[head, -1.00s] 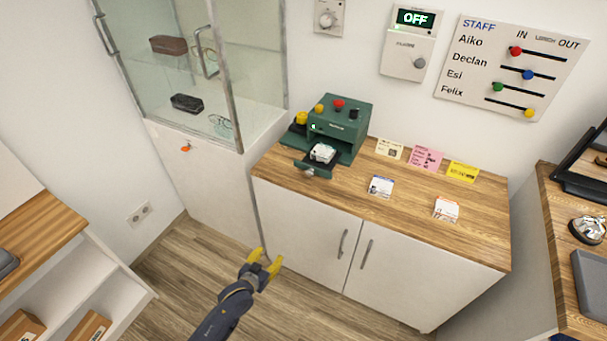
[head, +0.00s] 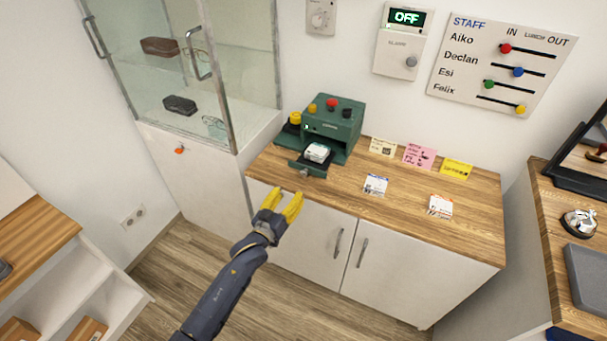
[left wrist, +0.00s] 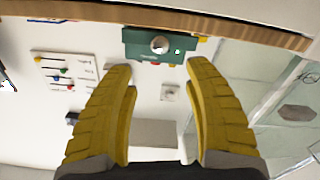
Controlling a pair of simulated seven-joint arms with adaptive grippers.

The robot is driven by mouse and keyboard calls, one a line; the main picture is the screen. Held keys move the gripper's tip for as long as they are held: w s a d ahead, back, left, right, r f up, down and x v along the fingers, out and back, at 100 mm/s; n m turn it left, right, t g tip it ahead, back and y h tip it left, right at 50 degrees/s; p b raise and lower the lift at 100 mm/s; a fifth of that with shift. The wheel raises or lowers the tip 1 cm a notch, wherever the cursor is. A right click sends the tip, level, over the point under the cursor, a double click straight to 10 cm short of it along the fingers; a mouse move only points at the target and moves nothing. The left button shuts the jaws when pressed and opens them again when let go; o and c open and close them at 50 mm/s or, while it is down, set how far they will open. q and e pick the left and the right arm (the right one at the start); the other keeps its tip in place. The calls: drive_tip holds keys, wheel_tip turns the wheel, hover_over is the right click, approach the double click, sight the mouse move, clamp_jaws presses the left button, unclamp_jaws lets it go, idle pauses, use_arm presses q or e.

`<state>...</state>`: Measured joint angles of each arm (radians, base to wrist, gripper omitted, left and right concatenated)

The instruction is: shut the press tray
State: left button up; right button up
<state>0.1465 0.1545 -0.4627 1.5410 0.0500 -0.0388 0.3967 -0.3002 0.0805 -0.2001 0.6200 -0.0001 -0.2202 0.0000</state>
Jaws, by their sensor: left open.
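The green press (head: 340,124) stands at the back left of the wooden-topped cabinet, with red, black and yellow-orange knobs on top. In the left wrist view, the tray face (left wrist: 140,45) appears upside down beyond and between the open fingers (left wrist: 158,66). My right gripper is out of view.
A glass display case (head: 190,70) stands left of the press. Several cards, including a pink one (head: 419,155), lie or stand right of it on the wooden top (head: 400,205). A desk with a bell (head: 579,222) is at the right. The floor in front is clear.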

sight(303, 175)
use_arm(q)
drive_tip(key=x, duration=1.1)
drive_tip(key=shift+w, duration=0.2)
clamp_jaws()
idle(0.5)
